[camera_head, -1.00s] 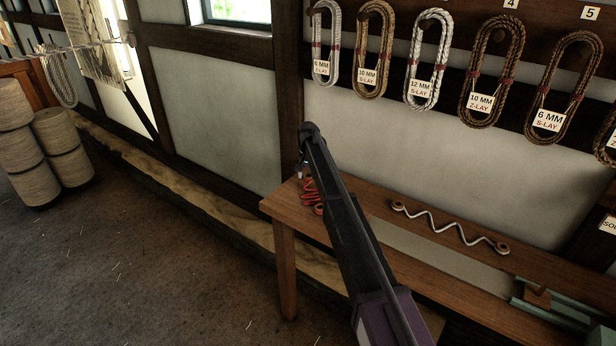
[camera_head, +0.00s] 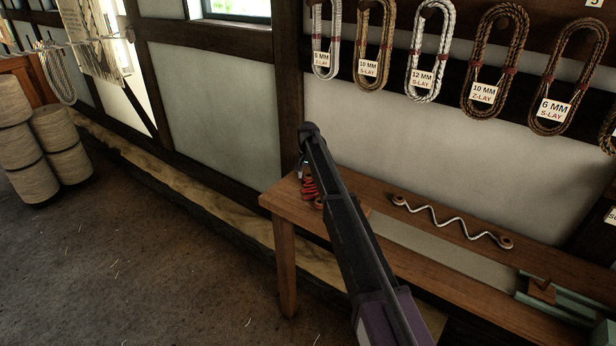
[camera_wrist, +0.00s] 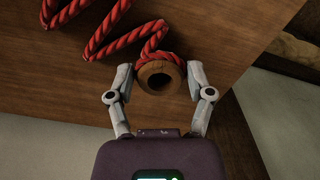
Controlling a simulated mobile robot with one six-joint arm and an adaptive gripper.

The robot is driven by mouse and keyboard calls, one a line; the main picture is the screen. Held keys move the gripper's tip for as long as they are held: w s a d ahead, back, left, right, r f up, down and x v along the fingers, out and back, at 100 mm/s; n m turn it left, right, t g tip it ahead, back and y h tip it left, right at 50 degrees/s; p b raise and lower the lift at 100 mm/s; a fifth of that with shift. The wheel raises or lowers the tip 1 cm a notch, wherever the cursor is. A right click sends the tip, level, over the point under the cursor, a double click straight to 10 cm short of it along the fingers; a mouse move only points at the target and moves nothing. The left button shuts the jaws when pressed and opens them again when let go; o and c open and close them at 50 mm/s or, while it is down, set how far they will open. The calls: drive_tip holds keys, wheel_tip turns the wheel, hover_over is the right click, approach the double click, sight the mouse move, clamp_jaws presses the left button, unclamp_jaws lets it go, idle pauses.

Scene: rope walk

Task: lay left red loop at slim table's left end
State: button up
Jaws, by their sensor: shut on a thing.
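The red rope (camera_head: 309,188) lies in zigzag bends at the left end of the slim wooden table (camera_head: 284,200), partly hidden behind my arm in the head view. In the wrist view the red rope (camera_wrist: 120,40) runs up and left from a wooden ring (camera_wrist: 161,62) at its end. My gripper (camera_wrist: 159,78) has one finger on each side of this ring and is shut on it. The ring is over or on the brown tabletop; I cannot tell whether it touches. In the head view my fingertips are hard to make out.
A white zigzag rope (camera_head: 452,221) with a wooden ring at each end lies farther right on the table. A green object (camera_head: 552,312) stands at the lower right. Labelled rope coils (camera_head: 432,50) hang on the wall behind. Twine spools (camera_head: 62,150) stand at left; the floor between is clear.

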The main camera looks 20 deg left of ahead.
drive_tip(key=o, duration=0.8)
drive_tip(key=shift+r, duration=0.15)
wheel_tip(320, 180, up, 21)
drive_tip(key=p, duration=2.2)
drive_tip(key=shift+s+d+b, duration=0.15)
drive_tip(key=shift+s+d, duration=0.7)
drive_tip(key=shift+d, duration=0.35)
drive_tip(key=shift+s+d+b, duration=0.2)
drive_tip(key=shift+s+d, duration=0.6)
drive_tip(key=shift+d, duration=0.4)
drive_tip(key=shift+s+d+b, duration=0.15)
drive_tip(key=shift+s+d, duration=0.7)
drive_tip(key=shift+d, duration=0.35)
